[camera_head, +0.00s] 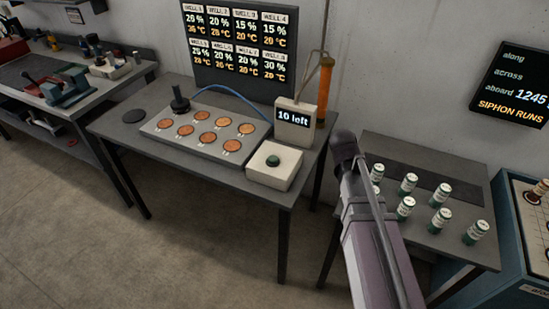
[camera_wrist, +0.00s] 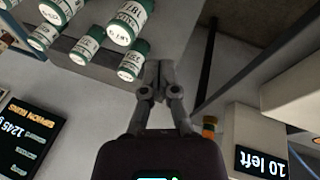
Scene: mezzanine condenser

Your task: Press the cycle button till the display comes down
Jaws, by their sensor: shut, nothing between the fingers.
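The green button (camera_head: 272,161) sits on top of a cream box (camera_head: 268,178) at the front right of the middle table. Behind it, a cream unit carries a small black display (camera_head: 293,117) reading "10 left". This display also shows upside down in the wrist view (camera_wrist: 262,163). My gripper (camera_wrist: 158,68) is shut and empty in the wrist view, pointing toward green-and-white cans. It is apart from the button, which is not in the wrist view. In the head view my arm is right of the button box; the fingers cannot be made out there.
A grey block (camera_head: 205,131) with several copper discs is left of the button. A board (camera_head: 240,45) lists well percentages and temperatures. An orange cylinder (camera_head: 325,90) stands behind the display. Several cans (camera_head: 441,195) stand on the right table (camera_head: 385,147). A wall screen (camera_head: 512,85) reads "SIPHON RUNS".

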